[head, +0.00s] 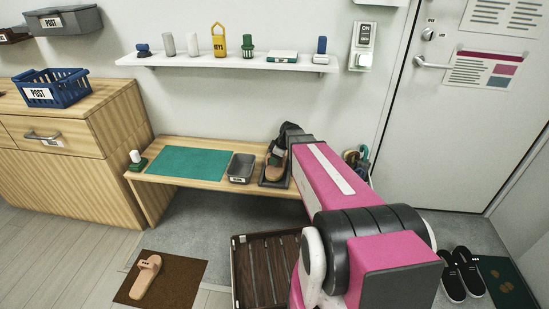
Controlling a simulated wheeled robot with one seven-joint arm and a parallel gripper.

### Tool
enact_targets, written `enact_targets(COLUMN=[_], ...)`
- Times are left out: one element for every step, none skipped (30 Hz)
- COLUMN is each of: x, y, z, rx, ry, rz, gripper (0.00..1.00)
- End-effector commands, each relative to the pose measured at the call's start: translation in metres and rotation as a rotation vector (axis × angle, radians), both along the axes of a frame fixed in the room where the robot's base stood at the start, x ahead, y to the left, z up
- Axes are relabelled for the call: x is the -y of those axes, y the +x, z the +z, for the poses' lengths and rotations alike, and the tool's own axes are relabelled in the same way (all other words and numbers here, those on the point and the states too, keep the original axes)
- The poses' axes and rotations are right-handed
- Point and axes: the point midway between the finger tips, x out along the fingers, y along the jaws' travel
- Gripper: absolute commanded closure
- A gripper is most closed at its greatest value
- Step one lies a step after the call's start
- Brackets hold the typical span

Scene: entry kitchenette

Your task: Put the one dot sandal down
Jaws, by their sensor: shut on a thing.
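My gripper (282,148) is at the far end of my pink arm, over the right part of the wooden bench. It is shut on a tan sandal (274,161). The sandal is tilted, just above or touching a dark tray (266,183) on the bench; I cannot tell which. The arm hides part of it, and any dots on it are too small to make out. Another tan sandal (147,272) with dark dots on its strap lies on a brown mat (185,272) on the floor at the lower left.
The bench (160,182) also holds a green mat (188,161), a grey bin (241,167) and a small green-and-white object (137,160). A slatted dark rack (262,270) stands on the floor in front. Black shoes (463,273) lie at the right near the door.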

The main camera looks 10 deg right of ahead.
Motion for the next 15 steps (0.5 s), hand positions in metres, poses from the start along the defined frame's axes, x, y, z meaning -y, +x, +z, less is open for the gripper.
enact_targets(x=[0.0,0.0,-0.0001,-0.0001,0.0,-0.0001,0.0,-0.0001,-0.0001,0.0,-0.0001,0.0,-0.0001,-0.0001,0.0], y=[0.0001,0.0,0.0,0.0001,-0.0001,-0.0002,-0.0002,-0.0003,-0.0003,-0.0003,-0.0003,-0.0003,-0.0002,-0.0002,-0.0002], z=[-0.002,-0.0032,-0.0046,-0.0057,-0.0068,-0.008,-0.0082,-0.0078,-0.0077,-0.0076,-0.0076,-0.0076,-0.0076,-0.0076,-0.0075], rx=[0.0,0.0,-0.001,-0.001,-0.001,-0.001,-0.001,0.0,0.0,0.0,0.0,0.0,0.0,0.0,0.0], ry=[0.0,0.0,0.0,0.0,0.0,0.0,0.0,0.0,0.0,0.0,0.0,0.0,0.0,0.0,0.0], rz=[0.0,0.0,0.0,0.0,0.0,0.0,0.0,0.0,0.0,0.0,0.0,0.0,0.0,0.0,0.0], gripper=[1.0,1.0,1.0,1.0,1.0,1.0,0.63,0.53,0.4,0.37,0.37,0.37,0.37,0.37,0.37])
